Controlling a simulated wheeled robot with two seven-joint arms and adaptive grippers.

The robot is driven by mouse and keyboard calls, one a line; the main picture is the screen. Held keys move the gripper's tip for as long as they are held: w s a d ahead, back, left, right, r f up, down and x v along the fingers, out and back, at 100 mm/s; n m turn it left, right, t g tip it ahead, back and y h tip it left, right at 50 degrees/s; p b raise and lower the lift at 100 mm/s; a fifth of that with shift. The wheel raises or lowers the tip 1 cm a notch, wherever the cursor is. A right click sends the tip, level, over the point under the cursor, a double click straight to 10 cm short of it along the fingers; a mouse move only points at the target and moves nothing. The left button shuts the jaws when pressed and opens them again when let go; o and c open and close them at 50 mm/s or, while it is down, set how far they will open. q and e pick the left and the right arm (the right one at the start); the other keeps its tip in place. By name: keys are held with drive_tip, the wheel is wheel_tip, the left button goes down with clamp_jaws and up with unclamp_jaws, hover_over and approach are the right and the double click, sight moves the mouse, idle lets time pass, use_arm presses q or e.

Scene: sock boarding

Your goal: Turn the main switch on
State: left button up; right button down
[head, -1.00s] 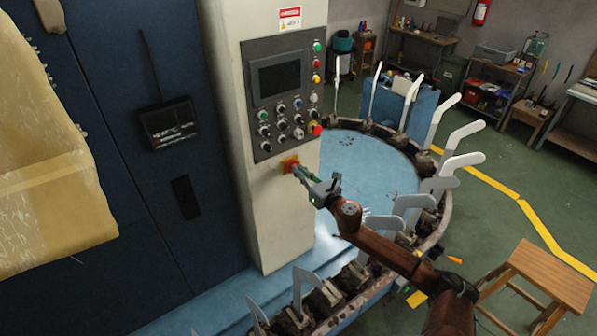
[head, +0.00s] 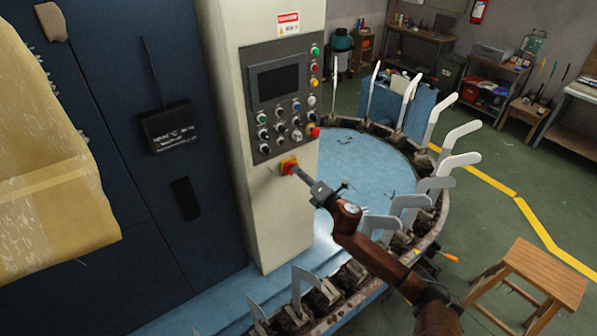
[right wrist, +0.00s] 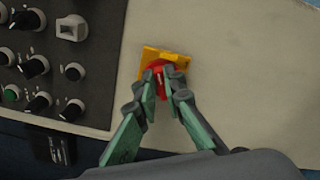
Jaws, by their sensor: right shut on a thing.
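The main switch (head: 288,166) is a red rotary knob on a yellow plate, on the front of the cream cabinet below the button panel. It also shows in the right wrist view (right wrist: 154,68), where the yellow plate looks tilted. My right gripper (head: 296,171) is at the switch; in the right wrist view its two green-padded fingers (right wrist: 160,88) are shut on the red knob from either side. The fingertips hide part of the knob. My left gripper is not in view.
A control panel (head: 280,95) with a dark screen, knobs and buttons is just above the switch. A round blue table (head: 365,165) ringed with white sock boards stands right of the cabinet, beneath my right arm. A wooden stool (head: 530,275) stands at lower right.

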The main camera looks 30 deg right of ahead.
drive_tip(key=m, duration=0.2)
drive_tip(key=m+p, duration=0.1)
drive_tip(key=m, duration=0.2)
drive_tip(key=shift+d+f+m+p, duration=0.15)
drive_tip(key=shift+f+m+p, duration=0.1)
drive_tip(key=shift+m+p, duration=0.15)
idle(0.4)
drive_tip(key=c, duration=2)
unclamp_jaws()
drive_tip(key=shift+s, duration=0.1)
drive_tip(key=s, duration=0.8)
drive_tip(key=s+d, duration=0.1)
drive_tip(key=s, duration=0.2)
drive_tip(key=shift+s, duration=0.4)
